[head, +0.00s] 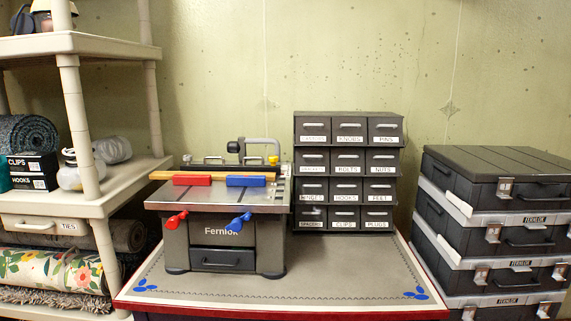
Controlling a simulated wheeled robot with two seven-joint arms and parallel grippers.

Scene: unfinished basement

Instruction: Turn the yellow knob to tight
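A small yellow knob (273,160) sits at the back right of the grey Fernlok table machine (264,238), beside a bent grey bar (262,141). It is too small here to tell which way it is turned or whether it is tight. The machine also has a red handle (176,220) and a blue handle (238,222) on its front. Red and blue blocks (246,181) lie along a wooden strip on its top. Neither of my grippers shows in the head view.
The machine stands on a red-edged workbench (340,285). A dark drawer cabinet (348,215) stands to its right. Stacked dark cases (500,165) fill the right side, and a beige shelf unit (75,120) stands at left. The bench front right is clear.

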